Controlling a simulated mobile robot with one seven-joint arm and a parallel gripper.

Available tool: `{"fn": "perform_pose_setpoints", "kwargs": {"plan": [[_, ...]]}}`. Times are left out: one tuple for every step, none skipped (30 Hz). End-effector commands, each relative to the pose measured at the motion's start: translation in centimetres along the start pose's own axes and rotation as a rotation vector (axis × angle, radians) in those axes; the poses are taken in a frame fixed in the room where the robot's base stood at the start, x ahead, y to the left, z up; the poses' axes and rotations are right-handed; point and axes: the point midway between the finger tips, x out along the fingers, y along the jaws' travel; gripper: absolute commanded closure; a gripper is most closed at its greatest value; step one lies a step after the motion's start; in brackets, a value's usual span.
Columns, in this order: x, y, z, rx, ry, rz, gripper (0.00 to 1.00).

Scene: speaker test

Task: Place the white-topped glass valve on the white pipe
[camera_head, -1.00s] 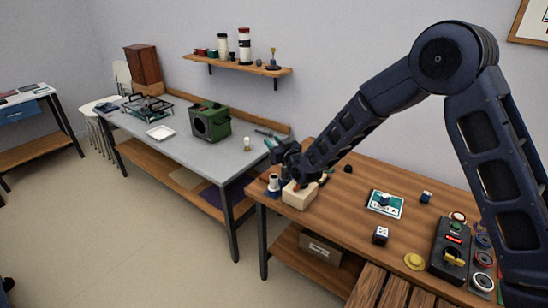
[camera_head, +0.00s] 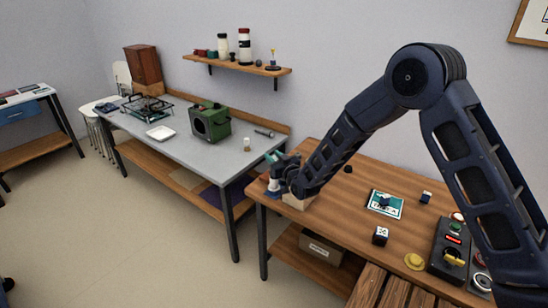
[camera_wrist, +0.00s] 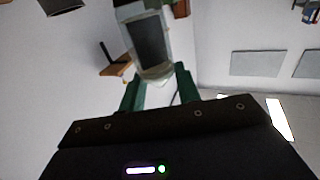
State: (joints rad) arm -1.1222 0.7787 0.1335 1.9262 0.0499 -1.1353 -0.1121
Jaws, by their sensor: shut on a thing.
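My gripper (camera_head: 275,158) is above the left corner of the wooden table, pointing down and left. In the wrist view its green fingers (camera_wrist: 157,82) are shut on a glass valve (camera_wrist: 152,40) with a dark plate inside; its far end is pale and cut off by the frame's top edge. In the head view the valve is hard to make out against the gripper. The short white pipe (camera_head: 273,186) stands on the table corner, right below the gripper and partly covered by it. I cannot tell whether valve and pipe touch.
A pale wooden block (camera_head: 298,201) lies beside the pipe, partly behind my gripper. A card (camera_head: 384,206), a dark cube (camera_head: 380,236) and a control box (camera_head: 450,248) are farther right. A small white-topped item (camera_head: 247,145) stands on the grey table (camera_head: 195,153).

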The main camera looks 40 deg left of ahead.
Motion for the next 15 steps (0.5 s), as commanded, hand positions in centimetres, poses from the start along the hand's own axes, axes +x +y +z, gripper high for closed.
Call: {"fn": "perform_pose_setpoints", "kwargs": {"plan": [[0.0, 0.01, 0.12, 0.0, 0.0, 0.0, 0.65], [0.0, 0.0, 0.09, 0.0, 0.0, 0.0, 0.6], [0.0, 0.0, 0.08, 0.0, 0.0, 0.0, 0.52], [0.0, 0.0, 0.08, 0.0, 0.0, 0.0, 0.46], [0.0, 0.0, 0.07, 0.0, 0.0, 0.0, 0.45], [0.0, 0.0, 0.07, 0.0, 0.0, 0.0, 0.45], [0.0, 0.0, 0.07, 0.0, 0.0, 0.0, 0.45], [0.0, 0.0, 0.07, 0.0, 0.0, 0.0, 0.45], [0.0, 0.0, 0.07, 0.0, 0.0, 0.0, 0.45], [0.0, 0.0, 0.07, 0.0, 0.0, 0.0, 0.45], [0.0, 0.0, 0.07, 0.0, 0.0, 0.0, 0.45], [0.0, -0.01, 0.04, 0.0, 0.0, 0.0, 0.45], [0.0, -0.01, -0.02, 0.0, 0.0, 0.0, 0.45], [0.0, -0.02, -0.11, 0.0, 0.0, 0.0, 0.45], [0.0, -0.02, -0.32, 0.0, 0.001, 0.0, 0.45]]}}
